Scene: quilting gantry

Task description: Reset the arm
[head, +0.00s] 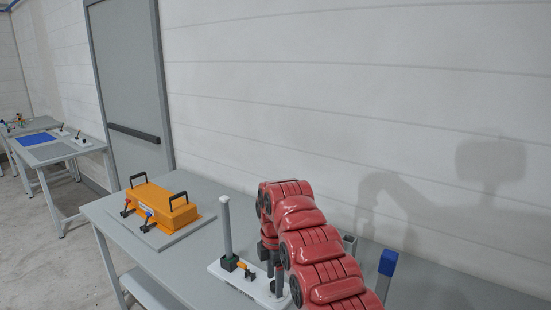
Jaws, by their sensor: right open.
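My right arm reaches in from the lower right, its red links bent over the grey table (180,262). My right gripper (272,268) points down and is open, with its dark fingers just above or beside a white base plate (238,283); I cannot tell whether they touch it. A light grey upright post (226,226) stands on this plate, left of the gripper. A small black and orange clamp (246,271) is at its foot. My arm hides the plate's right part. My left gripper is not in view.
An orange box-like fixture (160,204) with black handles and clamps sits on a grey plate at the table's left. A blue-topped post (388,263) stands right of my arm. The wall (350,100) is close behind. Other tables (60,152) stand far left.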

